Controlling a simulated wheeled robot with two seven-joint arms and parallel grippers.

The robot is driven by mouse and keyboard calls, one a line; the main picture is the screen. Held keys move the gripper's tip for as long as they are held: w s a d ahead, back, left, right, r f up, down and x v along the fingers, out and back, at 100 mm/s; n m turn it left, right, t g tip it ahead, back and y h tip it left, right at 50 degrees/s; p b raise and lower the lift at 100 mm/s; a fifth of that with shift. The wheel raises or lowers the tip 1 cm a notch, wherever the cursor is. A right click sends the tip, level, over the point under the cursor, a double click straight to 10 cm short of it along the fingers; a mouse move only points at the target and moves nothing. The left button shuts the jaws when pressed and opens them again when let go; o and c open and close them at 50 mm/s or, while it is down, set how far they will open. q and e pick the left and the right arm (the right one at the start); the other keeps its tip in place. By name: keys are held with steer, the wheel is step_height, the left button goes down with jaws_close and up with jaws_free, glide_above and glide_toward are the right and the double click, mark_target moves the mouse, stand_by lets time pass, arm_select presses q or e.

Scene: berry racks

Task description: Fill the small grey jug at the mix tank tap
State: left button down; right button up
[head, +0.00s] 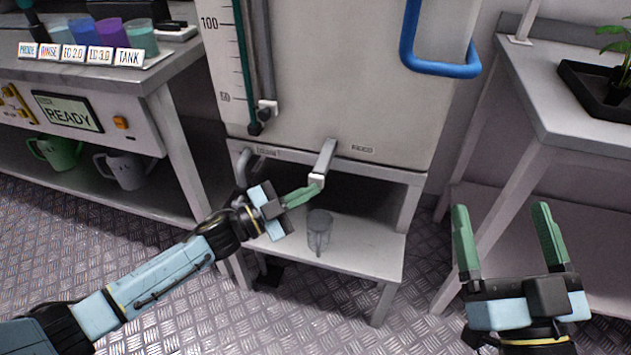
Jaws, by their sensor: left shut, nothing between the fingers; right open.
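The mix tank (330,75) is a large pale tank on a stand. Its tap (324,163) juts from the lower front with a pale end. A small grey jug (319,222) stands upright on the stand's shelf (362,252), below the tap. My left gripper (312,188) is shut and empty, its green fingertips close to the tap's end; I cannot tell if they touch it. My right gripper (501,212) is open and empty at the right, apart from everything. The jug's contents are not clear.
A green jug (57,152) and a larger grey jug (124,170) stand on the left bench's lower shelf. Labelled cups (112,33) stand above a READY display (68,112). A right table (575,125) bears a plant tray (590,92).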

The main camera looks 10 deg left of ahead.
arm_select(q)
steer(key=shift+w, duration=0.55)
stand_by(1.1)
steer(key=shift+s+p, duration=0.5)
steer(key=shift+s, duration=0.45)
steer(key=s+p, duration=0.2)
steer(key=s, duration=0.3)
steer(key=shift+a+p, duration=0.15)
steer(key=shift+p, duration=0.25)
